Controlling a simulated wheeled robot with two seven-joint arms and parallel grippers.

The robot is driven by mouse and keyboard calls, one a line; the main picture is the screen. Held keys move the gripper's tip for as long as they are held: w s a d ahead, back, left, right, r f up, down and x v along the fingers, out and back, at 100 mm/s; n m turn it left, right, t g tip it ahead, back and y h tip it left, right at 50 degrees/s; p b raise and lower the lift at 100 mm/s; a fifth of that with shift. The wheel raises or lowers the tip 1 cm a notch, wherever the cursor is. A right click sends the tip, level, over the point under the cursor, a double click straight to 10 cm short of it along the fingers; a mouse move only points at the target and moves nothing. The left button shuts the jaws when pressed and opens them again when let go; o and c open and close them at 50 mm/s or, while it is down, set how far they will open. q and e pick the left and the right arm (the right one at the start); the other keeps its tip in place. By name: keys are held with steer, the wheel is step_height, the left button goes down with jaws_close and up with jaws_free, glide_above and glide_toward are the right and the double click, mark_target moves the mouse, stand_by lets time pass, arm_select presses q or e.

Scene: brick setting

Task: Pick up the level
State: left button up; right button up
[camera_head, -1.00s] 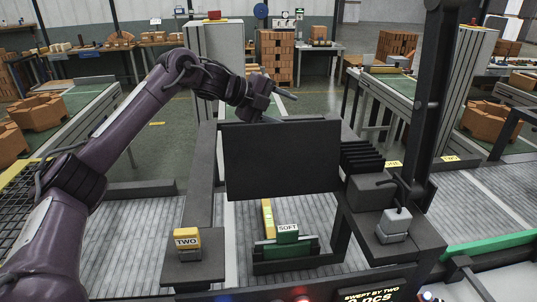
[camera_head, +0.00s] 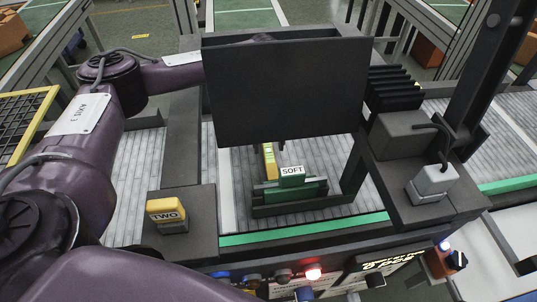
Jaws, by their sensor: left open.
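The level, a narrow yellow bar (camera_head: 268,160) with pale green marks, shows just below the dark panel. It is on the grey slatted surface behind a green block (camera_head: 292,178) labelled SOFT. The panel hides its far part. My left arm comes in from the left and passes behind the panel. Only a small dark tip of my left gripper (camera_head: 282,146) shows under the panel's lower edge, just right of the level. It is open; most of it is hidden, and I cannot tell whether it touches the level. My right gripper is not in view.
The large dark panel (camera_head: 285,95) stands over the work area. A yellow block (camera_head: 166,209) labelled TWO sits on the dark ledge at left. A grey block (camera_head: 433,183) stands on the right ledge beside a dark post (camera_head: 485,70). Buttons and a display line the front.

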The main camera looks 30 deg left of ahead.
mark_target(268, 150)
arm_select(q)
step_height(268, 150, down, 4)
steer(key=shift+w+a+r, duration=0.1)
steer(key=shift+r, duration=0.15)
jaws_close()
